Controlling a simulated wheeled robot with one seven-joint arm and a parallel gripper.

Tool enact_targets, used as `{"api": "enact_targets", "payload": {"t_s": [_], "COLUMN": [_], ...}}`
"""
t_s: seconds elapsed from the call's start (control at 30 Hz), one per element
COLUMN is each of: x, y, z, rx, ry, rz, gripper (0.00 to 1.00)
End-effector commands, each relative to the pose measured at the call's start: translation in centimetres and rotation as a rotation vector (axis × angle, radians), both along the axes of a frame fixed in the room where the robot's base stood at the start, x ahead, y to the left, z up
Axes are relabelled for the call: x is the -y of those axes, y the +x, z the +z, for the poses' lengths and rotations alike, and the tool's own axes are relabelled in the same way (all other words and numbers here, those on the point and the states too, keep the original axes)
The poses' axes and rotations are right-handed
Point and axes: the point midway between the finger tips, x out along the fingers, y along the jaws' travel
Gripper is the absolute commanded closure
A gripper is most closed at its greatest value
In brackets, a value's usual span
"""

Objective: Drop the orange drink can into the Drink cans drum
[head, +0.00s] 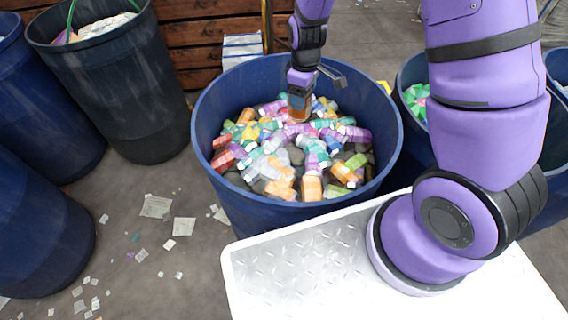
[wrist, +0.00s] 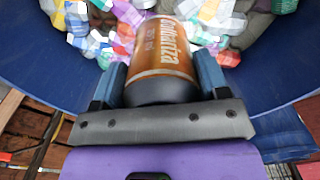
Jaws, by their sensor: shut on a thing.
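The orange drink can (head: 299,107) is held in my gripper (head: 301,92), over the heaped contents of a large round blue drum (head: 212,170). In the wrist view the can (wrist: 160,55), orange with white lettering and a dark end, sits between the two blue-grey fingers of my gripper (wrist: 161,72), which are shut on its sides. The can hangs within the drum's rim outline, near the middle. I cannot tell how far it is above the heap. No label shows on this drum, so its name cannot be read.
Multicoloured containers (head: 300,165) fill the drum. Another blue drum with green items (head: 415,98) stands to its right, partly behind my arm. Further drums (head: 120,85) stand at the left. Paper scraps (head: 157,206) litter the floor. A white box (head: 242,47) stands behind the drum.

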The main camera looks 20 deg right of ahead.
Motion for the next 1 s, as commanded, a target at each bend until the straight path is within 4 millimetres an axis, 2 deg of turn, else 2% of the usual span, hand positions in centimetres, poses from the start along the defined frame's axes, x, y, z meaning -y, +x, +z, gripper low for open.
{"api": "enact_targets", "payload": {"t_s": [0.37,0.4,0.5,0.53,0.83,1.0], "x": [0.0,0.0,0.0,0.0,0.0,0.0], "y": [0.0,0.0,0.0,0.0,0.0,0.1], "z": [-0.5,-0.5,-0.5,-0.5,-0.3,1.2], "rx": [0.000,0.000,0.000,0.000,0.000,0.003], "ry": [0.000,0.000,0.000,0.000,0.000,0.000], "rz": [-0.001,-0.001,-0.001,-0.001,-0.001,0.001], "gripper": [0.54,0.28,0.05,0.02,0.02,0.02]}}
